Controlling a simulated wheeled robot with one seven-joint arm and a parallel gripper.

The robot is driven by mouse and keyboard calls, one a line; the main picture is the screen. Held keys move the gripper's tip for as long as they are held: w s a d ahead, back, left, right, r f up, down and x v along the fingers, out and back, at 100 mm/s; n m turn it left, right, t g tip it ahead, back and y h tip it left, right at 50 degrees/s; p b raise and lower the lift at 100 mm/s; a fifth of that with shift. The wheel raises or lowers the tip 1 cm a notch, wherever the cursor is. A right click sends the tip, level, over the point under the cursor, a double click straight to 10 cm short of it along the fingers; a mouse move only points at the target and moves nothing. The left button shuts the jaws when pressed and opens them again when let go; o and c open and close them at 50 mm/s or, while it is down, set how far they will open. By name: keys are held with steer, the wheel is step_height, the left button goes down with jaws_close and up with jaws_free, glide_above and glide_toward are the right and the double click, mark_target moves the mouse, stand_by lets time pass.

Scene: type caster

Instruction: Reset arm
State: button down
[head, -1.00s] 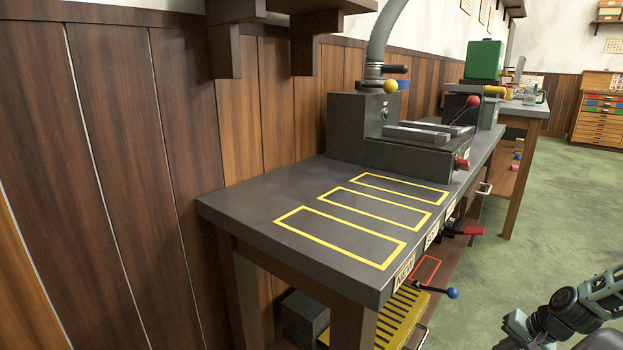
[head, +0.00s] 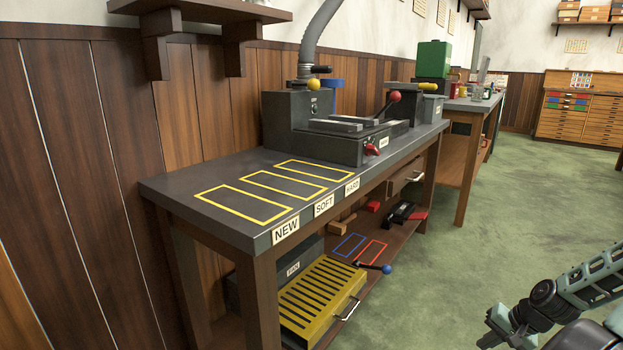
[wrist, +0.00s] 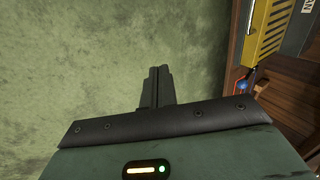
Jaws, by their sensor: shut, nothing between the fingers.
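My arm shows at the lower right of the head view, held low over the green floor and clear of the bench. My gripper (wrist: 157,88) shows in the wrist view with its two dark fingers together and nothing between them, above bare green floor. In the head view the arm's end (head: 497,326) is at the lower right, too small to make out the fingers.
A grey workbench (head: 175,183) with three yellow-outlined areas and a casting machine (head: 345,140) stands left. Its lower shelf holds a yellow slotted box (head: 322,295) and a blue-knobbed lever (head: 386,268). The green floor (head: 480,230) to the right is clear.

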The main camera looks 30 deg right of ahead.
steer(key=w+a+r+n+g, duration=0.2)
steer(key=w+a+r+n, duration=0.15)
steer(key=a+r, duration=0.4)
steer(key=w+a+r+n+g, duration=0.1)
steer(key=w+a+r+n, duration=0.25)
steer(key=a, duration=0.65)
steer(key=w+a+r+n+g, duration=0.25)
steer(key=w+a+r, duration=0.3)
steer(key=a, duration=0.35)
steer(key=s+a+r+n+h, duration=0.1)
steer(key=s+a+r+n, duration=0.5)
steer(key=s+a, duration=0.55)
steer(key=s+a+r+n+h, duration=0.1)
steer(key=s+a+r+n, duration=0.4)
steer(key=s+a+r, duration=0.65)
steer(key=w+a+r+p, duration=0.1)
steer(key=r+p, duration=1.2)
steer(key=p, duration=0.2)
steer(key=w+a+r+p, duration=0.1)
steer(key=w+r+p, duration=0.1)
steer(key=r+p, duration=1.2)
steer(key=shift+p, duration=0.8)
steer(key=shift+r+m+t, duration=0.1)
steer(key=shift+m+t, duration=0.15)
